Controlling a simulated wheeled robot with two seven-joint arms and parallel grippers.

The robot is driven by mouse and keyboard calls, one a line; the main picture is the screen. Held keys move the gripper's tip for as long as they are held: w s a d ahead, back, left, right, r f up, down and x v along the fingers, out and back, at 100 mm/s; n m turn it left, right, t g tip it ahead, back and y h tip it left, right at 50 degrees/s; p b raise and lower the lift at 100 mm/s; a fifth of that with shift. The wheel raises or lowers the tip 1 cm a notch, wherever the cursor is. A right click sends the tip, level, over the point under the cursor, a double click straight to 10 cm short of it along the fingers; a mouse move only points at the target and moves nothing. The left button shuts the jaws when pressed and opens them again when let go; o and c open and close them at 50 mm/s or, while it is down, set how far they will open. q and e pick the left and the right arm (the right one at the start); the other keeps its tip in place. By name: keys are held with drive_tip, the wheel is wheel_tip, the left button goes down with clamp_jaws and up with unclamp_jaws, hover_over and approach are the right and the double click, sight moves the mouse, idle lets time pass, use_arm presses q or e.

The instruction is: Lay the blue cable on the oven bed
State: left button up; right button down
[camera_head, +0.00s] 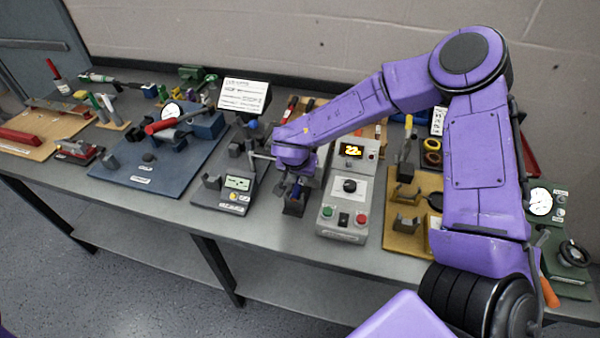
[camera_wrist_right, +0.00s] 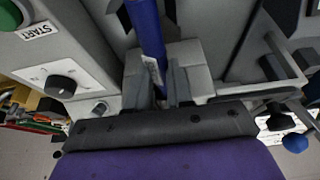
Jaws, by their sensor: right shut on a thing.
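My right gripper (camera_head: 292,192) points down over the bench, just left of the grey control unit. It is shut on the blue cable (camera_wrist_right: 147,35), which also shows as a small dark blue piece below the gripper in the head view (camera_head: 294,207). In the right wrist view the gripper (camera_wrist_right: 160,88) has one finger on each side of the cable, near a small white tag. The control unit (camera_head: 346,196) has an orange display, a knob and green and red buttons. I cannot clearly make out the oven bed. My left gripper is not in view.
Left of the gripper is a dark fixture plate (camera_head: 215,196) with a small meter. A blue board (camera_head: 150,178) with a red-handled tool lies further left. A tan tool board (camera_head: 402,240) lies to the right. The bench's front edge is close to the gripper.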

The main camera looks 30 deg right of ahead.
drive_tip(key=c, duration=1.2)
unclamp_jaws()
drive_tip(key=shift+s+f, duration=0.15)
drive_tip(key=shift+f, duration=0.05)
drive_tip(key=shift+c, duration=0.2)
drive_tip(key=o, duration=0.3)
drive_tip(key=shift+d, duration=0.1)
wheel_tip(320, 180, up, 3)
drive_tip(key=p, duration=0.3)
drive_tip(key=shift+r, duration=2.1)
